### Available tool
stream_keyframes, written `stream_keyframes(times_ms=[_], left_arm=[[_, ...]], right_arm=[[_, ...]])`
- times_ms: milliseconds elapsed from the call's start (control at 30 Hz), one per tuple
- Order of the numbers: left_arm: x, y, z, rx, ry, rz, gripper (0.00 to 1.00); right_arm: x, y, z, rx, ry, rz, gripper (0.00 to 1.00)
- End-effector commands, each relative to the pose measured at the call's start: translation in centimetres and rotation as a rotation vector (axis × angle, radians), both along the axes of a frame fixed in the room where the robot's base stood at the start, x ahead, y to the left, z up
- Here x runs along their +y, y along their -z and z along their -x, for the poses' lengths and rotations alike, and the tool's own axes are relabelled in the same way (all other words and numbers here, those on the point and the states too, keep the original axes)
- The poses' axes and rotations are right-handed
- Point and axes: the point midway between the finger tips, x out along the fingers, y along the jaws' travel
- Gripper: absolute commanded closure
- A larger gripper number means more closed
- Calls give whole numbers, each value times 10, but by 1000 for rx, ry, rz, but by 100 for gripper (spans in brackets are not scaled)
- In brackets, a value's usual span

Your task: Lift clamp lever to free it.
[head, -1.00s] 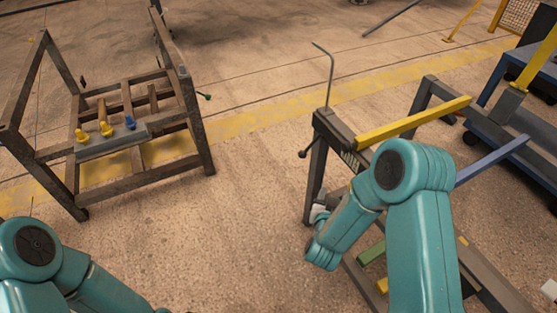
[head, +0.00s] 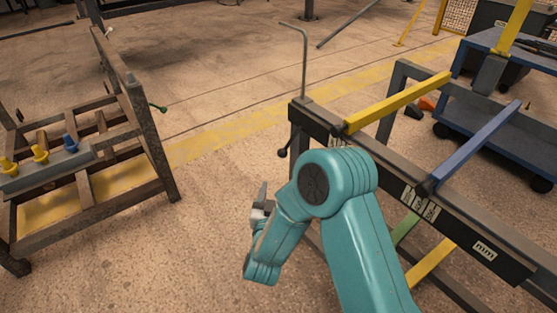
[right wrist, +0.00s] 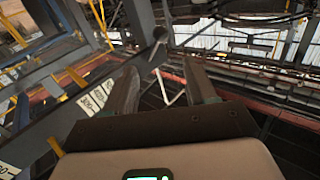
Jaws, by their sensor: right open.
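A short dark lever with a ball knob (head: 282,153), which looks like the clamp lever, sticks out at the left end of the dark rack beam. In the right wrist view a dark round knob (right wrist: 160,33) shows just beyond the fingertips, between them; it looks like the same one. My right gripper (head: 262,195) points up, below and left of the lever in the head view. In the right wrist view its two fingers (right wrist: 162,72) are apart with nothing between them, and no contact with the knob shows. My left gripper is out of view.
The rack beam (head: 465,235) carries number labels and yellow (head: 400,102) and blue (head: 475,145) bars. A bent thin rod (head: 304,60) rises at its left end. A brown frame (head: 150,140) stands at left; bare floor lies between.

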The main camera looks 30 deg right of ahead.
Motion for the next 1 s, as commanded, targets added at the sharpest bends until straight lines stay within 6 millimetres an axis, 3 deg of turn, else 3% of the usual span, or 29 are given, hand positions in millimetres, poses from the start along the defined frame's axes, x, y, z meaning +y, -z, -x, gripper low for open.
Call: stream_keyframes(times_ms=[167,700,1000], left_arm=[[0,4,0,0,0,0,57],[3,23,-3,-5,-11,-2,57],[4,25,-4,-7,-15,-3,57]], right_arm=[[-15,0,-17,-4,4,-1,44],[-87,1,-113,-2,-3,1,44],[-99,0,-129,0,-6,0,44]])
